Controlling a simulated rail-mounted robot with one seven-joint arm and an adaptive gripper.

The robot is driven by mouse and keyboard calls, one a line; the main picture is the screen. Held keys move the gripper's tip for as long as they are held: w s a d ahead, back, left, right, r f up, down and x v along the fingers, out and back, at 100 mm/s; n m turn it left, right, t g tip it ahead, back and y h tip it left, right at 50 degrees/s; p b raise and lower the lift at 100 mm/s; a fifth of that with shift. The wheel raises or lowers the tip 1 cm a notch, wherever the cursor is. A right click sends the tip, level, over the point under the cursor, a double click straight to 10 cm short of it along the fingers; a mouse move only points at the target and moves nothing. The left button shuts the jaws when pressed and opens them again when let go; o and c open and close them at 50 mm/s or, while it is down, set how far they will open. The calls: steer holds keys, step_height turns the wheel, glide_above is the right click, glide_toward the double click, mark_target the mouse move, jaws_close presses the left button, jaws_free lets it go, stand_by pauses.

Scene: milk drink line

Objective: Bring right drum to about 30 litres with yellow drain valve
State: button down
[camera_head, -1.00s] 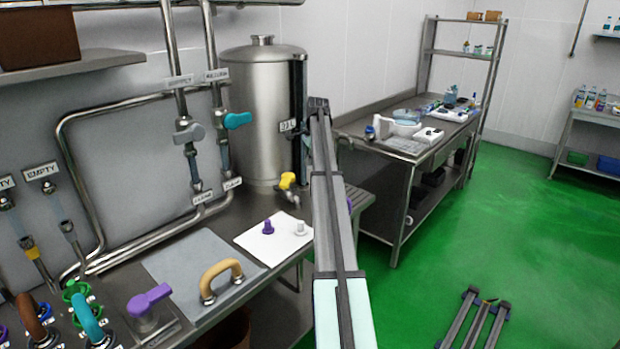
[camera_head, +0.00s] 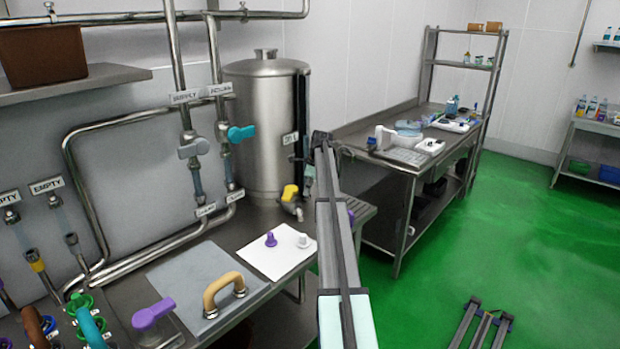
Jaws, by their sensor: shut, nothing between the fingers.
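One tall steel drum (camera_head: 262,130) stands upright at the back end of the steel counter, with a dark vertical strip (camera_head: 299,135) on its right side. I cannot read a level on it. The yellow drain valve (camera_head: 290,193) sits low at the drum's front, above the counter edge. Its handle is small here, and I cannot tell if it is open; no stream shows. My arm's grey and pale links rise from the bottom centre to just right of the drum. My gripper is not clearly visible; it seems hidden behind the arm or the drum.
Grey and teal pipe valves (camera_head: 241,133) are left of the drum. A white sheet (camera_head: 276,255) with purple and white knobs, a tan handle (camera_head: 223,290) on a grey plate and a purple valve (camera_head: 153,312) lie in front.

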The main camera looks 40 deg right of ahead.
mark_target(289, 193)
steer(key=shift+w+a+f+p, duration=0.55)
steer(key=shift+w+a, duration=0.2)
steer(key=shift+w, duration=0.15)
steer(key=shift+w+a+f+p, duration=0.5)
steer(key=shift+w+a, duration=0.2)
steer(key=shift+w, duration=0.2)
steer(key=shift+s+d, duration=0.15)
